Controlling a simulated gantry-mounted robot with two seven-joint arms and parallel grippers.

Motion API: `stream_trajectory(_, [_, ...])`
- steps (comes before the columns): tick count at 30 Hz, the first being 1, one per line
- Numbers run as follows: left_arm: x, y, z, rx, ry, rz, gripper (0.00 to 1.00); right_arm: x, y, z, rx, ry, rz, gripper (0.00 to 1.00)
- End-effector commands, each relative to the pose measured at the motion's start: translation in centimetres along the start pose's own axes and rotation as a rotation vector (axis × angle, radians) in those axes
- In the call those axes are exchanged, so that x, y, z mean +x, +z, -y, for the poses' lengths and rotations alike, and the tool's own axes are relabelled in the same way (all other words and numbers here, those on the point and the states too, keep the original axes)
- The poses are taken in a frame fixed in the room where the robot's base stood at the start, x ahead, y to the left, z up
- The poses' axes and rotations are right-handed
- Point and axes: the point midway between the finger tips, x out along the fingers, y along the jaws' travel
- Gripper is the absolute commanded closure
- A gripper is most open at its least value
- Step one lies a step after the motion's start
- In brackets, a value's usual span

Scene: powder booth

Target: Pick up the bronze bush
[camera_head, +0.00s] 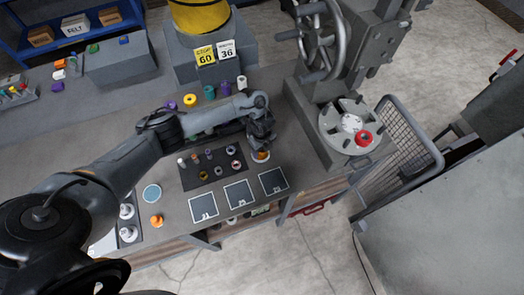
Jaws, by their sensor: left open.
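My left arm reaches in from the left. Its gripper (262,145) points down over the bench, beside the right edge of a dark mat (190,181). The gripper is open. A small orange-brown ring, which looks like the bronze bush (261,156), sits right under the fingertips. I cannot tell whether the fingers touch it or stand around it. Several small bushes and rings in grey, brown, purple and pink stand on the mat, left of the gripper. My right gripper is not in view.
Three dark square plates (238,193) lie along the bench's front edge. An orange part (156,221) and a pale blue disc (151,193) lie to their left. A machine with a round table (338,117) and red ring (363,138) stands right. Coloured parts stand behind my arm.

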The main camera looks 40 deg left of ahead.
Motion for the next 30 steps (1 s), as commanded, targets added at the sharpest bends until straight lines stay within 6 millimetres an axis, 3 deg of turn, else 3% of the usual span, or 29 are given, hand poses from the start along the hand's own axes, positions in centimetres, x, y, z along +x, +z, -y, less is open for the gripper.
stream_trajectory(4, [0.0,0.0,0.0,0.0,0.0,0.0,0.41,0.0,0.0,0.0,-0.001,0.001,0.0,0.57])
stream_trajectory(16, [-0.1,0.0,0.0,0.0,0.0,0.0,1.0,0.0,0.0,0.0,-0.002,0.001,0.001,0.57])
stream_trajectory(30, [-1.1,0.0,0.1,0.0,-0.001,-0.001,1.0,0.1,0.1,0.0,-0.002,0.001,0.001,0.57])
